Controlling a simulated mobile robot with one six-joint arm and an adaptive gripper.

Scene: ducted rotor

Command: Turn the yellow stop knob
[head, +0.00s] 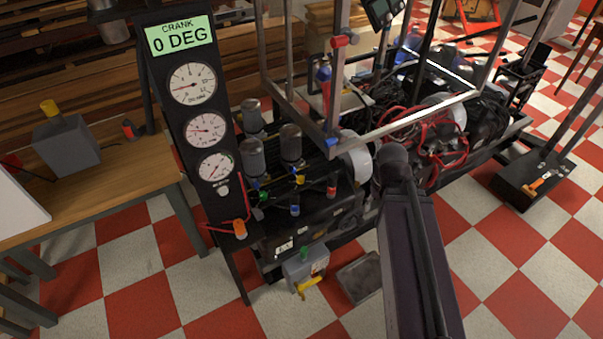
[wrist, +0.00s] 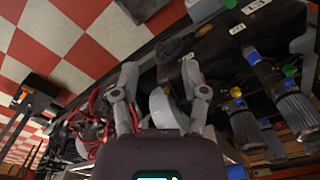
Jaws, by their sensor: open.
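Several yellow parts show, and I cannot tell for certain which is the stop knob. A small yellow knob (head: 299,180) sits among coloured knobs on the dark machine; it also shows in the wrist view (wrist: 236,92), right of my gripper. A yellow handle (head: 308,286) is on a grey box on the floor. My gripper (wrist: 158,72) has its two fingers spread and empty in the wrist view, apart from the knobs. In the head view my arm hides it.
A gauge panel (head: 200,130) reading 0 DEG stands left of the machine. A metal frame (head: 405,120) rises over the machine. Canisters (head: 291,145), a blue knob (head: 295,210) and a red knob (head: 331,188) crowd the small yellow knob. Checkered floor is open at front right.

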